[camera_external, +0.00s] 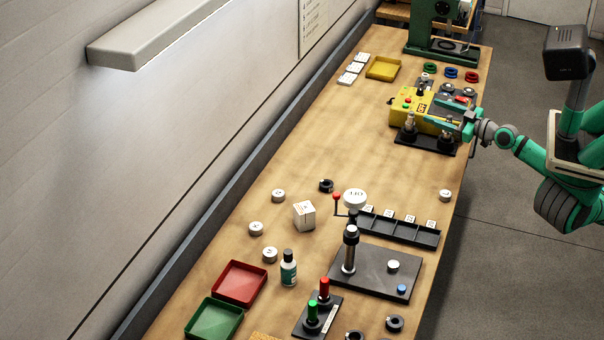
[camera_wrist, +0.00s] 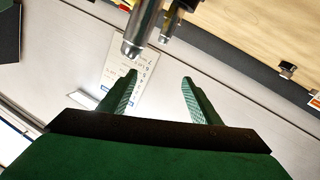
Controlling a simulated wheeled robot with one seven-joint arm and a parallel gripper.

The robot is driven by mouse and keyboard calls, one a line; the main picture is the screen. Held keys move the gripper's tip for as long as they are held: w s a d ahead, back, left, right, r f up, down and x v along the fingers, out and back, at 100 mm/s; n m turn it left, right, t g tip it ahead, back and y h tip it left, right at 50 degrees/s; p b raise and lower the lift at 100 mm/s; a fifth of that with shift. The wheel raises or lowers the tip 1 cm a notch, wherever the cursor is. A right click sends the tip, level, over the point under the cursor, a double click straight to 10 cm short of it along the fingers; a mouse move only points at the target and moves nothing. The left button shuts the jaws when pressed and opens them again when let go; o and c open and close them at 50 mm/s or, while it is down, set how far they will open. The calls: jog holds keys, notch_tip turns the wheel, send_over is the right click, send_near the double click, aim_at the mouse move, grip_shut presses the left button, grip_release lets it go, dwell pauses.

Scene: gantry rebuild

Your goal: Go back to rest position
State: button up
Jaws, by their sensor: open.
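My gripper (camera_external: 443,111) is at the far right side of the workbench in the external view, reaching in from the right. Its green fingers are spread beside the yellow control box (camera_external: 405,101) and above the black plate (camera_external: 423,142) with upright pegs. In the wrist view my gripper (camera_wrist: 158,80) is open, with nothing between its fingers. A metal cylinder (camera_wrist: 143,28) shows just beyond the fingertips, with another metal part (camera_wrist: 172,20) beside it. I cannot tell whether the fingers touch anything.
The long wooden bench (camera_external: 330,140) runs along the wall. A green machine (camera_external: 436,28) stands at its far end, near colored rings and a yellow tray (camera_external: 383,67). Red (camera_external: 239,283) and green trays, a bottle and a post fixture crowd the near end.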

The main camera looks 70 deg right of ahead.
jog(key=s+d+m+h, duration=0.35)
jog(key=s+d, duration=0.35)
jog(key=s, duration=0.6)
jog(key=s+a+f+m+g+h, duration=0.1)
jog(key=s+a+f+g, duration=0.1)
jog(key=s+f, duration=0.45)
jog(key=s+a+f+m+g+h, duration=0.1)
jog(key=s+a+f+g, duration=0.15)
jog(key=f, duration=0.75)
jog(key=a+f+n+y, duration=0.15)
jog(key=a+f, duration=0.35)
jog(key=a, duration=0.6)
jog(key=a+f+n+t+y, duration=0.1)
jog(key=a+f+y, duration=0.25)
jog(key=a, duration=0.85)
jog(key=a+f+n+y, duration=0.15)
jog(key=a+f, duration=0.35)
jog(key=a, duration=0.6)
jog(key=a+r+t+y, duration=0.1)
jog(key=a+r+y, duration=0.15)
jog(key=a, duration=0.95)
jog(key=a+r+t+y, duration=0.1)
jog(key=a+r, duration=0.2)
jog(key=a, duration=0.8)
jog(key=shift+n, duration=0.45)
jog(key=shift+s+r, duration=0.2)
jog(key=shift+r, duration=1)
jog(key=shift+s+r, duration=0.15)
jog(key=shift+r, duration=1)
